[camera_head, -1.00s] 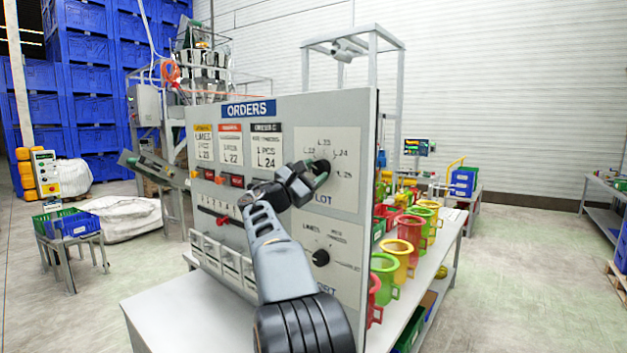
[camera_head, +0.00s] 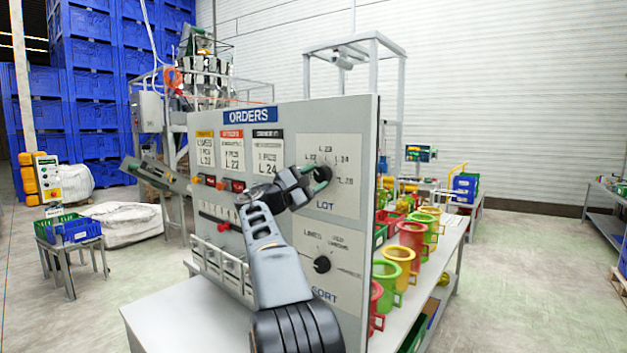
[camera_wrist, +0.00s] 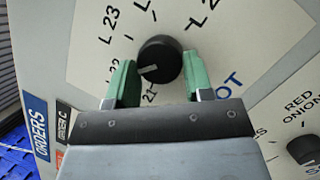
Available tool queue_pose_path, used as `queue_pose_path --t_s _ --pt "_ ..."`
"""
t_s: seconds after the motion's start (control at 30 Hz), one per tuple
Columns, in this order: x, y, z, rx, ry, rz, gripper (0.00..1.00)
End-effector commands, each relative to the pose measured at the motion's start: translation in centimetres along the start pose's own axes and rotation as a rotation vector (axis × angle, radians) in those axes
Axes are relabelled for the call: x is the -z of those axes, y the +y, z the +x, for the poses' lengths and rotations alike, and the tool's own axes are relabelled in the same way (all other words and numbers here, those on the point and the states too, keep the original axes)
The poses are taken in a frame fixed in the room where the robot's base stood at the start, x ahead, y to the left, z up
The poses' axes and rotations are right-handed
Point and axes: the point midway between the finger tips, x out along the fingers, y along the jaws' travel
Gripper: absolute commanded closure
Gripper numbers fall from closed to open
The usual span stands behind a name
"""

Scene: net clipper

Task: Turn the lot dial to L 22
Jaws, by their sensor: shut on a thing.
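The lot dial (camera_wrist: 160,58) is a round black knob with a white pointer line, on a pale panel marked LOT. It also shows at the upper right of the orders board in the head view (camera_head: 323,172). My gripper (camera_wrist: 160,78) is shut on the dial, with one green finger on each side of it. In the head view my gripper (camera_head: 316,180) reaches the board from the front left. The pointer line points left and slightly down in the wrist view, towards the 22 mark (camera_wrist: 113,68), with the 21 mark (camera_wrist: 150,95) below. The left finger stands close to the 22 mark.
A second black knob, the sort dial (camera_head: 322,264), sits below on the same orders board (camera_head: 290,110). Red buttons (camera_head: 222,184) and order cards (camera_head: 232,152) are to the left. Coloured cups (camera_head: 397,262) stand on the table right of the board.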

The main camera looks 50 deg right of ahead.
Motion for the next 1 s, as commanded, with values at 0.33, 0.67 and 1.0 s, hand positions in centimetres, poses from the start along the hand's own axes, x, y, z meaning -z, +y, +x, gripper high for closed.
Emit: queue_pose_path --t_s 0.33,0.67,1.0 --pt "-0.1 0.1 0.0 -0.001 -0.001 0.0 0.31" --pt "0.0 0.0 -0.3 -0.001 0.0 0.0 0.27" --pt "0.2 -0.2 -6.2 -0.003 0.003 0.0 0.27"
